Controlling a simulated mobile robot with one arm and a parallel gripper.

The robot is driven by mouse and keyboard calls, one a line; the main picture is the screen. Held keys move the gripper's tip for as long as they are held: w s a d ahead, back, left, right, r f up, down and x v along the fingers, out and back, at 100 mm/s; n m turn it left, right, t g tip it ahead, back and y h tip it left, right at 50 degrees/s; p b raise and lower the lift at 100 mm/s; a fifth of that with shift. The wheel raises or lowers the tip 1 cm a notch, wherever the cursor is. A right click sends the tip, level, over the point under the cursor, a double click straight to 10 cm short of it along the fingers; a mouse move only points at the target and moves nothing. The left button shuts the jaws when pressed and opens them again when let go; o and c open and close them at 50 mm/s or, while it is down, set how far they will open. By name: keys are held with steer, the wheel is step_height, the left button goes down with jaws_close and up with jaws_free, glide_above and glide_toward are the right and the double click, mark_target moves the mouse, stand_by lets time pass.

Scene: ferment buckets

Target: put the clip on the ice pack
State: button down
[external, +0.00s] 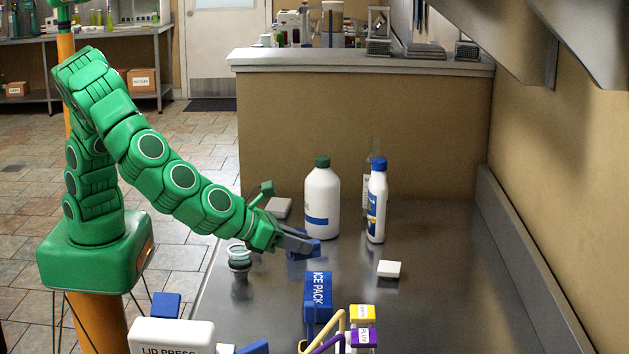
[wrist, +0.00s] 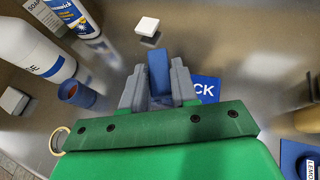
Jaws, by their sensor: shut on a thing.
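My gripper (external: 308,243) is closed around a blue block-like piece, which looks like the clip (wrist: 158,70); it sticks out past the fingertips in the wrist view. My gripper also shows in the wrist view (wrist: 157,84). In the external view the held piece is small and partly hidden by the fingers.
A white bottle (external: 322,205) and a slimmer bottle (external: 376,210) stand behind my gripper. A white block (external: 389,269) lies to the right. Yellow and purple labelled items (external: 362,313) are in front. The counter's right side is clear.

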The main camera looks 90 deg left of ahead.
steer(key=shift+w+d+f, duration=0.35)
steer(key=shift+w+f, duration=0.35)
steer(key=shift+f, duration=0.2)
steer(key=shift+w+d+f, duration=0.3)
steer(key=shift+w+f, duration=0.35)
steer(key=shift+f, duration=1.7)
steer(key=shift+f, duration=0.1)
steer(key=c, duration=0.9)
jaws_free()
steer(key=shift+o, duration=0.2)
